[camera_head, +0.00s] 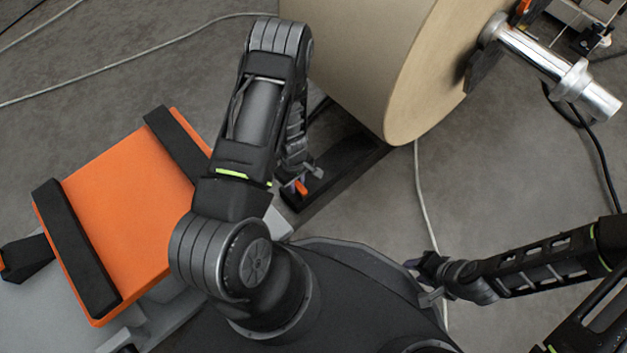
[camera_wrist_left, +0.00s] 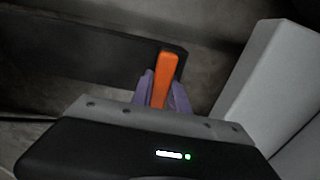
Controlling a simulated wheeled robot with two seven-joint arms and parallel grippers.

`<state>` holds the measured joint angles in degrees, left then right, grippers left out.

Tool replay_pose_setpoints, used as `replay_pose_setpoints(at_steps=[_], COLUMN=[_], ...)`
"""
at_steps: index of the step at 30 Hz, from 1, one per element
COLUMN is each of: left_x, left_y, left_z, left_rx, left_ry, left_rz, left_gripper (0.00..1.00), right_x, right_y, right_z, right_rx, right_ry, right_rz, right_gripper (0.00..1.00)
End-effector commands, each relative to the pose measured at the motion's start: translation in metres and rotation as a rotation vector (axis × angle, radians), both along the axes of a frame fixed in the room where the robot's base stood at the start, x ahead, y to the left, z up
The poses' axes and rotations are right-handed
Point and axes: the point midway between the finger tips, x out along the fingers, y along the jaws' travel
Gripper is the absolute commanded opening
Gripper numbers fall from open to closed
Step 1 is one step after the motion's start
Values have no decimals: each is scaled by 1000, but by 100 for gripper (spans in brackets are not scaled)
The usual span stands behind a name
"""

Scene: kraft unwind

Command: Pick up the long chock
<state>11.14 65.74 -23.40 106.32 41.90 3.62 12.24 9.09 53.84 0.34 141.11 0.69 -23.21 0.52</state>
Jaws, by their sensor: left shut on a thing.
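My left gripper (camera_head: 303,182) is low beside the dark base under the big roll, and its jaws are shut on a small upright orange piece (camera_head: 301,188). In the left wrist view the orange piece (camera_wrist_left: 165,78) stands between the purple-grey fingers (camera_wrist_left: 161,95), against the end of a long dark bar (camera_wrist_left: 85,50). I take the orange piece to be part of the long chock, but cannot tell whether the dark bar belongs to it. My right gripper (camera_head: 420,282) is at the lower right; its fingertips look apart with nothing between them.
The large kraft roll (camera_head: 375,60) rests above a black base frame (camera_head: 345,172), with a metal shaft (camera_head: 555,68) at its right. An orange pad with black bars (camera_head: 130,205) lies at the left. Thin cables cross the floor.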

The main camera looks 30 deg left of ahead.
Motion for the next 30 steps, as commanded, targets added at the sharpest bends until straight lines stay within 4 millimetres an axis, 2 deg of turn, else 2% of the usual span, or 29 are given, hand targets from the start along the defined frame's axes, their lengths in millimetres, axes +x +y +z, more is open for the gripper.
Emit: replay_pose_setpoints(at_steps=[14, 25, 30], left_x=[1, 1, -7], left_y=[0, 0, -30], left_z=[6, 42, 38], left_rx=[0, 0, -3], left_ry=[-2, -2, 2], left_rz=[0, 0, -3], left_gripper=[0, 0, 0], right_x=[0, -4, -5], right_y=[0, -1, -1], right_z=[4, 28, 34], right_rx=[0, 2, 2], right_ry=[1, 11, 13], right_rz=[0, 5, 7], right_gripper=[36, 36, 36])
